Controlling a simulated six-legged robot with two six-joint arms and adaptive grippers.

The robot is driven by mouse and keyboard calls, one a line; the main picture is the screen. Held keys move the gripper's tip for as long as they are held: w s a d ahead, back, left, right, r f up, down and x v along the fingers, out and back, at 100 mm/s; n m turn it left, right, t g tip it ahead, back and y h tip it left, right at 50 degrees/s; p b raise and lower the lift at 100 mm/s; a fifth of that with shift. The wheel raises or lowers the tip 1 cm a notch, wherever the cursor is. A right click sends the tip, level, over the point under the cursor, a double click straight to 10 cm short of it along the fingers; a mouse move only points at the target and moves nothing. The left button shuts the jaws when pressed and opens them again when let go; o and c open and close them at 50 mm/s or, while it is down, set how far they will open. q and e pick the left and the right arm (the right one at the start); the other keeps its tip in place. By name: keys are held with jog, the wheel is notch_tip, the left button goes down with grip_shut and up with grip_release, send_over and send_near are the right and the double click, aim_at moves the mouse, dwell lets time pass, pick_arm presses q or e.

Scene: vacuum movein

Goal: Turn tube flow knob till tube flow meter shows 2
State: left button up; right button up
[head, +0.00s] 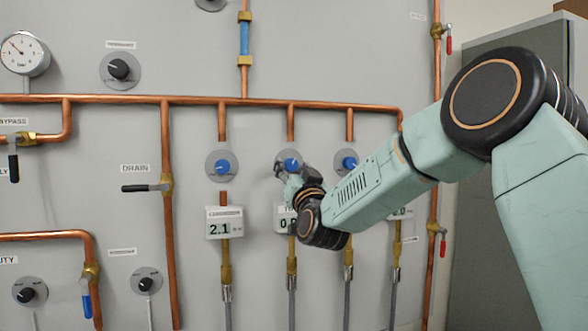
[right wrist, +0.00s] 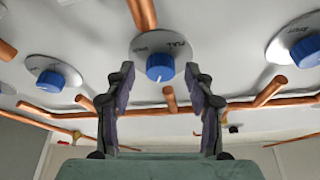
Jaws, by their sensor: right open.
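Several blue tube flow knobs sit on round grey dials in a row on the panel: a left one (head: 222,167), a middle one (head: 291,163) and a right one (head: 349,162). My right gripper (head: 286,176) is at the middle knob, partly covering its dial. In the right wrist view, my right gripper (right wrist: 160,76) is open, its fingers on either side of the middle knob (right wrist: 160,68), with gaps to both. The left flow meter (head: 224,222) reads 2.1. The middle flow meter (head: 284,219) is partly hidden and seems to start with 0. My left gripper is out of view.
Copper pipes (head: 190,100) run above and beside the knobs. A drain valve handle (head: 143,188) and a black knob (head: 119,69) are at left. Neighbouring blue knobs (right wrist: 50,80) flank the gripper in the right wrist view. A grey cabinet (head: 480,220) stands at right.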

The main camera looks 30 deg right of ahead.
jog(key=shift+s+r, duration=0.1)
jog(key=shift+s, duration=0.15)
jog(key=shift+c, duration=1)
jog(key=shift+w+f, duration=0.3)
jog(key=shift+w, duration=0.25)
jog(key=c, duration=0.5)
grip_shut()
jog(key=shift+s+n, duration=0.1)
jog(key=shift+n, duration=0.3)
